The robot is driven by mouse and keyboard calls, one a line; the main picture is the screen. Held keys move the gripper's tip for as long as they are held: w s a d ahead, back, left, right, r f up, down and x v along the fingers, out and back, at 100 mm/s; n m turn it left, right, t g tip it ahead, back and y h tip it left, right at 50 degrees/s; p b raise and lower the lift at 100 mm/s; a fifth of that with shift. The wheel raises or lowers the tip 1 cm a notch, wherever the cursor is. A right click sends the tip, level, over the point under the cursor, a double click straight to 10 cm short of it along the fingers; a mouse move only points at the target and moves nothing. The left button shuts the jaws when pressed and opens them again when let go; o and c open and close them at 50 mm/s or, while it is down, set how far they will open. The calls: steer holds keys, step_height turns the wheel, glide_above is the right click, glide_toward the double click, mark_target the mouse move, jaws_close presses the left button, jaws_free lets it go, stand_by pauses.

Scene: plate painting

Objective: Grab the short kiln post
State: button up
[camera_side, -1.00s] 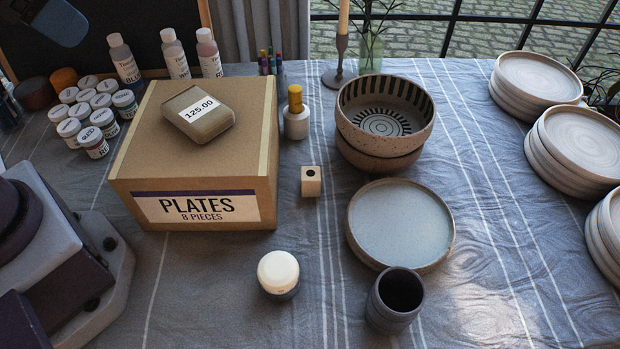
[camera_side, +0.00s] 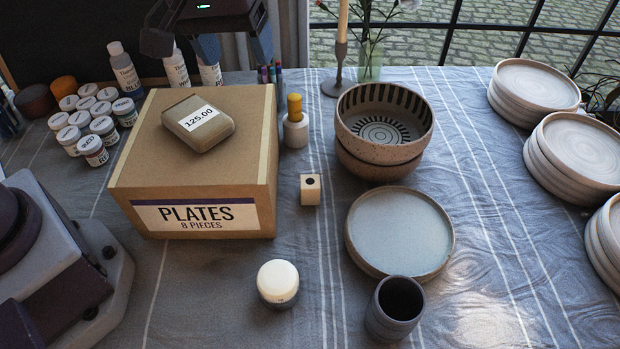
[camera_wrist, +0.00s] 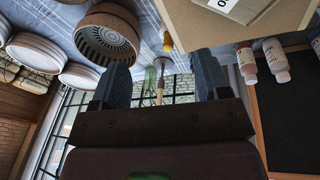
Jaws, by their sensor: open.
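The short kiln post (camera_side: 310,189) is most likely the small pale square block with a dark round hole in its top. It stands on the cloth just right of the plates box in the side view. I cannot make it out in the wrist view. My gripper (camera_side: 208,42) is at the top of the side view, partly cut off, above and behind the box and far from the post. In the wrist view my gripper (camera_wrist: 162,78) shows two blue fingers spread apart with nothing held between them.
The plates box (camera_side: 128,180) carries a wrapped block priced 125.00 (camera_side: 197,125). A yellow-topped bottle (camera_side: 296,125) and stacked bowls (camera_side: 385,155) stand behind the post. A plate (camera_side: 400,232), dark cup (camera_side: 394,308) and white-lidded jar (camera_side: 278,282) lie in front. Cloth around the post is clear.

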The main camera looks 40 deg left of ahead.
mark_target(310, 181)
steer(key=w+d+f+n, duration=0.1)
steer(key=w+d+f, duration=0.1)
steer(key=f, duration=0.5)
steer(key=w+d+f+n+g+y, duration=0.1)
steer(key=d+f, duration=0.2)
steer(key=f, duration=0.4)
steer(key=w+d+f+n, duration=0.1)
steer(key=w+d+f, duration=0.1)
steer(key=f, duration=0.6)
steer(key=shift+w+d, duration=0.35)
steer(key=shift+d, duration=0.3)
steer(key=f, duration=0.5)
steer(key=shift+a+f, duration=0.3)
steer(key=c, duration=1.1)
